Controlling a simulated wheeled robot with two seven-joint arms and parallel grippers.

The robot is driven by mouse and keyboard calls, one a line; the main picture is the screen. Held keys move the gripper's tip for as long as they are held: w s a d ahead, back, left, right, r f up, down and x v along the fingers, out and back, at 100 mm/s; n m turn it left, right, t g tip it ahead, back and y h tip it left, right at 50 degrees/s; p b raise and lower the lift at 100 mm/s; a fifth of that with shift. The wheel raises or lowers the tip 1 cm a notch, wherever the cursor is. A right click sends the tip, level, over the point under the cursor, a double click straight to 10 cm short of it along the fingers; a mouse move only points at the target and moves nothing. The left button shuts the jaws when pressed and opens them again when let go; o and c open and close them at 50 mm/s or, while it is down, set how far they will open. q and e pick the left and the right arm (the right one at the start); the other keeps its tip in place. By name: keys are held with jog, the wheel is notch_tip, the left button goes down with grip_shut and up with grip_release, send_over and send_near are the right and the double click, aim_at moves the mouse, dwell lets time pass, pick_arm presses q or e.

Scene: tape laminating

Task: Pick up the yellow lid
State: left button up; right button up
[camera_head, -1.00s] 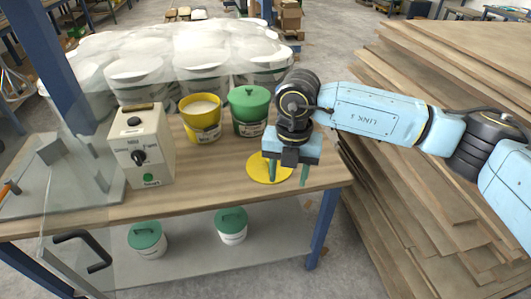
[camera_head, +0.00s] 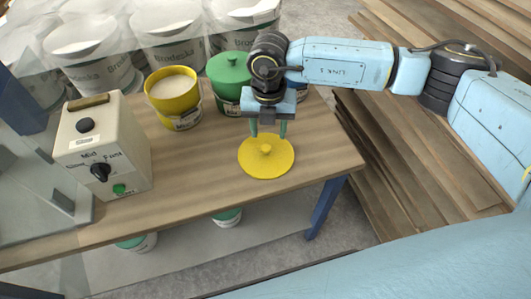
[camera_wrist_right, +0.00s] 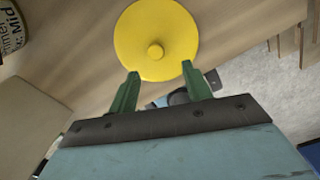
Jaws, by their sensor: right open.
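The yellow lid (camera_head: 266,160) is a flat round disc with a small knob in its middle. It lies on the wooden table near the right end. In the right wrist view the lid (camera_wrist_right: 157,38) shows beyond the fingertips, its knob facing up. My right gripper (camera_head: 269,134) is above the lid's far edge, its green fingers pointing down. In the right wrist view the gripper (camera_wrist_right: 160,72) is open and empty, the knob lying ahead of the gap between the fingers. My left gripper is not in view.
An open yellow bucket (camera_head: 174,98) with pale contents and a green-lidded bucket (camera_head: 229,70) stand behind the lid. A control box (camera_head: 103,146) stands at the left. The table (camera_head: 205,190) is clear between box and lid.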

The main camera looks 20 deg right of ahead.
aim_at(266, 147)
jog(key=f, duration=0.2)
jog(key=f+b, duration=0.1)
jog(key=f, duration=0.2)
jog(key=shift+w+a+f, duration=0.2)
jog(key=shift+w+f, duration=0.1)
jog(key=shift+f, duration=0.1)
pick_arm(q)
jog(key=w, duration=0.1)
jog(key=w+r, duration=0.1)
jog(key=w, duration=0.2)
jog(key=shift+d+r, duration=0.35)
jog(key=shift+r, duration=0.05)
pick_arm(e)
jog(key=shift+f, duration=0.45)
jog(key=c, duration=1)
